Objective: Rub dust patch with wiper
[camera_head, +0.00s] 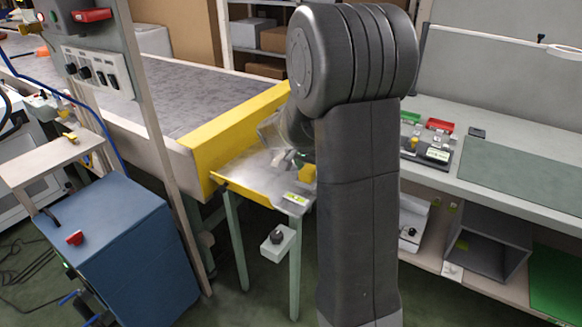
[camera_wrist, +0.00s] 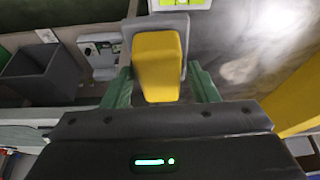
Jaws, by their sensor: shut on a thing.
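The wiper (camera_wrist: 158,65) has a yellow block handle and a grey pad at its far end. My gripper (camera_wrist: 162,88) is shut on the yellow handle, with green fingers on both sides of it. In the head view, the wiper's yellow handle (camera_head: 307,173) shows just left of my arm, over the metal pan (camera_head: 262,186) at the conveyor's end. My gripper is mostly hidden there by my arm. A pale blotch (camera_wrist: 245,68) lies on the pan right of the wiper; I cannot tell if it is dust or glare. Whether the pad touches the pan is unclear.
A yellow rail (camera_head: 230,125) runs between pan and conveyor belt (camera_head: 190,95). A bright green-yellow label (camera_head: 296,198) sits at the pan's front edge. A grey bin (camera_wrist: 40,75) and a workbench (camera_head: 520,165) stand to the side. A blue cabinet (camera_head: 120,240) is at left.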

